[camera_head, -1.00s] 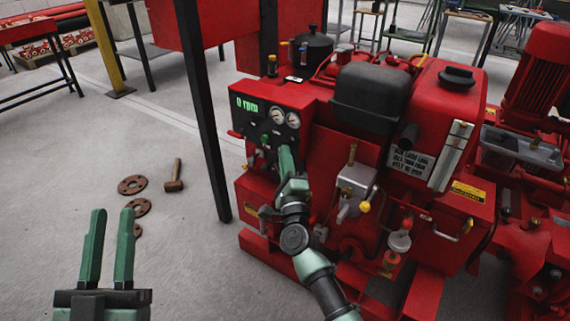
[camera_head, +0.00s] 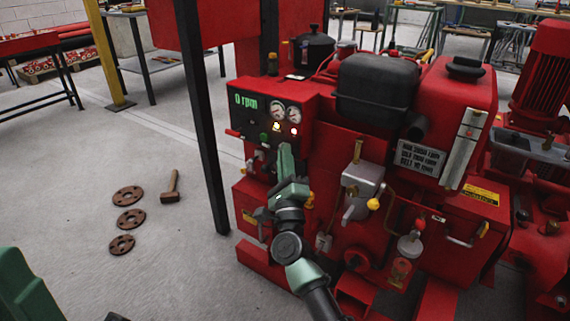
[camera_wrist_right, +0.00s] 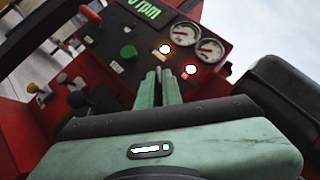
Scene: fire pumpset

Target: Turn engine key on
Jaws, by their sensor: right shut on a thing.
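The red engine's control panel (camera_head: 250,128) shows "0 rpm" on a green display (camera_head: 245,102). A yellow lamp (camera_head: 276,127) and a red lamp (camera_head: 294,132) glow on it; both also glow in the right wrist view. My right gripper (camera_head: 285,150) reaches up to the panel, below the lamps. In the right wrist view its fingertips (camera_wrist_right: 163,75) are close together against the panel. The engine key is hidden behind the fingers, which are shut on it. Part of my left gripper (camera_head: 22,288) shows at the bottom left; its opening is cut off.
Two gauges (camera_head: 277,113) and a green button (camera_wrist_right: 128,52) are near the fingers. A black post (camera_head: 202,120) stands left of the engine. Rusty flanges (camera_head: 130,219) and a hammer (camera_head: 171,188) lie on the floor.

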